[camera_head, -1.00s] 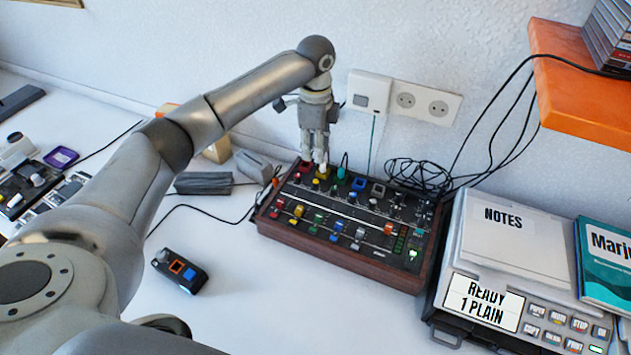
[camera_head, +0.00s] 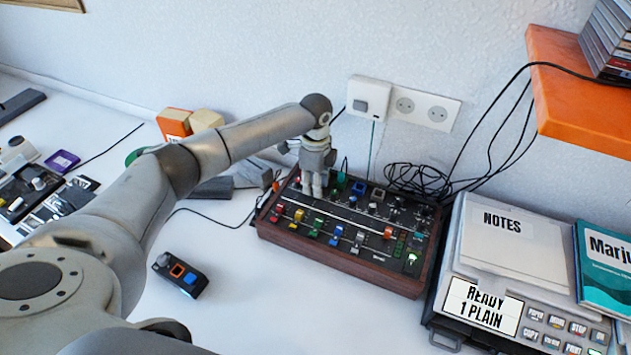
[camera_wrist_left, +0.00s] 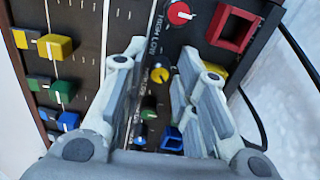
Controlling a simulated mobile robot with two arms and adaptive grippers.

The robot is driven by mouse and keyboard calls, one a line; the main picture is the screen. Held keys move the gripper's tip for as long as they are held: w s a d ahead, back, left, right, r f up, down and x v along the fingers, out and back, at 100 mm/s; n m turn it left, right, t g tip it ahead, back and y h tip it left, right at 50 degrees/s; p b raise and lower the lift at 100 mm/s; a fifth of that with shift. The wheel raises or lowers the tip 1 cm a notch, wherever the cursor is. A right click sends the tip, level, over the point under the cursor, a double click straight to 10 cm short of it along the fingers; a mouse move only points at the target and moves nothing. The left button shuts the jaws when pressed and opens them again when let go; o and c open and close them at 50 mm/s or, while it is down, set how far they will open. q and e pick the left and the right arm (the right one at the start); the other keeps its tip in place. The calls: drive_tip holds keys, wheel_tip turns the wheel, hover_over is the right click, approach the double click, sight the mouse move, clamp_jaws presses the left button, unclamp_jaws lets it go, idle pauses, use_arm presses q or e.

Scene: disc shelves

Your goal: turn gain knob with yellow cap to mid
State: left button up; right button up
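The knob with the yellow cap (camera_wrist_left: 160,74) is on the dark face of the mixer (camera_head: 385,284), and shows in the left wrist view between my left gripper's fingers. The exact direction of its pointer is too small to tell. My left gripper (camera_head: 312,193) points down at the upper left part of the mixer in the head view. Its fingers (camera_wrist_left: 163,62) are apart, one on each side of the yellow knob, with gaps visible. Whether they touch it I cannot tell. The gripper hides this knob in the head view. My right gripper is not in view.
A red knob (camera_wrist_left: 180,13) and a red square frame (camera_wrist_left: 232,28) lie close to the fingers. Coloured slider caps, including a yellow one (camera_wrist_left: 55,46), are to the left. Black cables (camera_head: 415,178) and a notes-topped machine (camera_head: 510,235) are right of the mixer.

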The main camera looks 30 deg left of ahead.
use_arm(q)
clamp_jaws()
drive_tip(key=n+p, duration=0.1)
drive_tip(key=p, duration=0.2)
drive_tip(key=shift+r+n, duration=0.2)
drive_tip(key=shift+n, duration=0.2)
drive_tip(key=shift+f+n+p, duration=0.15)
drive_tip(key=shift+n+p, duration=0.25)
drive_tip(key=shift+n, duration=0.1)
drive_tip(key=shift+f, duration=0.1)
unclamp_jaws()
